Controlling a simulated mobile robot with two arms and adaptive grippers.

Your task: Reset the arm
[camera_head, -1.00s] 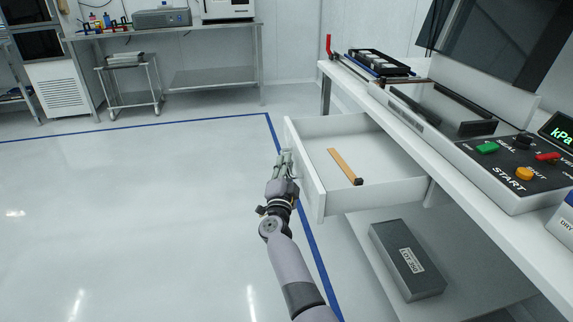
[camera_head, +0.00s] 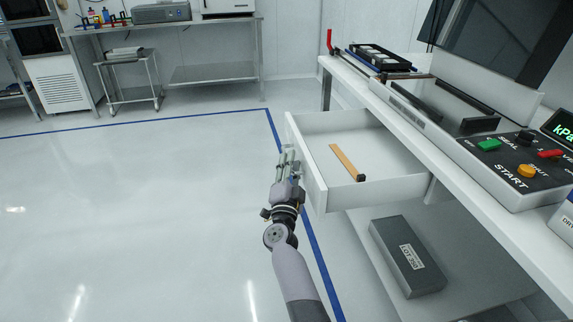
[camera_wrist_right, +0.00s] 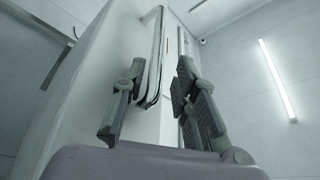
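My right gripper (camera_head: 288,160) is just outside the front panel of the pulled-out white drawer (camera_head: 306,170). In the right wrist view its two grey fingers (camera_wrist_right: 158,100) stand apart, and the drawer handle (camera_wrist_right: 152,50) shows between and beyond them. The gripper holds nothing that I can see. I cannot tell whether a finger still touches the handle. My right arm reaches up from the bottom of the head view. My left gripper is in no view.
The open drawer holds a wooden strip with a dark end (camera_head: 347,162). The bench (camera_head: 420,130) carries a sealing machine with a START panel (camera_head: 515,170). A grey box (camera_head: 407,257) lies on the lower shelf. The floor left of the drawer is clear.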

